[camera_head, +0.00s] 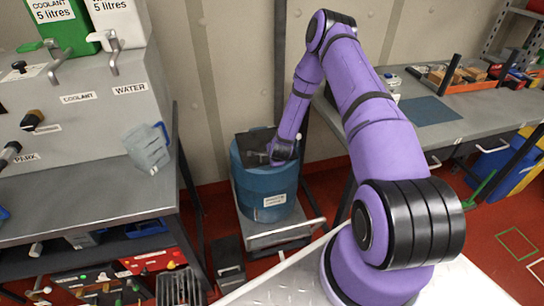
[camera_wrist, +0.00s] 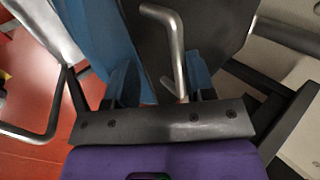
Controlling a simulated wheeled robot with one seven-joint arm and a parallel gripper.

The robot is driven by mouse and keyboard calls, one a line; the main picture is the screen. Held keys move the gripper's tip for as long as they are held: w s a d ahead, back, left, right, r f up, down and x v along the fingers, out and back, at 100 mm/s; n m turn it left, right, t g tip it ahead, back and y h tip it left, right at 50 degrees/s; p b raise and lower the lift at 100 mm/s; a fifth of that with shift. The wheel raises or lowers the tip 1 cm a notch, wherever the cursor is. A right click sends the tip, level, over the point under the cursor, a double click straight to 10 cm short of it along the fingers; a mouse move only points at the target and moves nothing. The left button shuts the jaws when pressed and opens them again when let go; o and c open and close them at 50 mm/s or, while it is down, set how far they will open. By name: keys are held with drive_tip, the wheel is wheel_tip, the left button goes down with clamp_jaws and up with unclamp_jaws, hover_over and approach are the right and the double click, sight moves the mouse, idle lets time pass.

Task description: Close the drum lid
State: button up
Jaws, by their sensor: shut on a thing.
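The blue drum (camera_head: 265,199) stands upright on a low trolley, with a pale label on its front. Its dark lid (camera_head: 252,141) is at the top, partly hidden by my arm; its exact angle is hard to tell. In the wrist view the lid is a dark flat panel (camera_wrist: 218,25) beside the blue drum wall (camera_wrist: 98,35). A bent metal handle (camera_wrist: 166,22) stands on the lid and runs down between my fingers. My gripper (camera_wrist: 162,84) is shut on this handle. In the head view my gripper (camera_head: 270,156) is at the drum's top, small and partly hidden.
A grey bench (camera_head: 90,199) with a dispenser and containers stands left of the drum. Another bench (camera_head: 445,120) with trays is at the right. The wall is close behind the drum. A dark bin (camera_head: 228,262) stands on the floor in front.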

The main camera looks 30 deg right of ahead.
drive_tip(key=shift+s+a+f, duration=0.1)
drive_tip(key=shift+s, duration=0.15)
drive_tip(key=v, duration=1)
drive_tip(key=shift+r, duration=0.45)
drive_tip(key=s+a+r+n+y, duration=0.1)
drive_tip(key=a+r+n, duration=0.25)
drive_tip(key=r, duration=0.75)
drive_tip(key=s+a+r+n, duration=0.2)
drive_tip(key=r+n, duration=0.2)
drive_tip(key=r, duration=0.7)
drive_tip(key=s+a+r+n+y, duration=0.1)
drive_tip(key=a+r+n, duration=0.25)
drive_tip(key=r, duration=0.85)
drive_tip(key=s+a+r+n+g, duration=0.1)
drive_tip(key=s+r+n, duration=0.4)
drive_tip(key=s, duration=0.9)
drive_tip(key=s+a+r+n+g, duration=0.1)
drive_tip(key=s+a+r+n, duration=0.2)
drive_tip(key=s+r, duration=0.8)
drive_tip(key=s+n, duration=0.2)
drive_tip(key=s, duration=0.1)
drive_tip(key=shift+s+r, duration=0.3)
drive_tip(key=shift+s, duration=0.1)
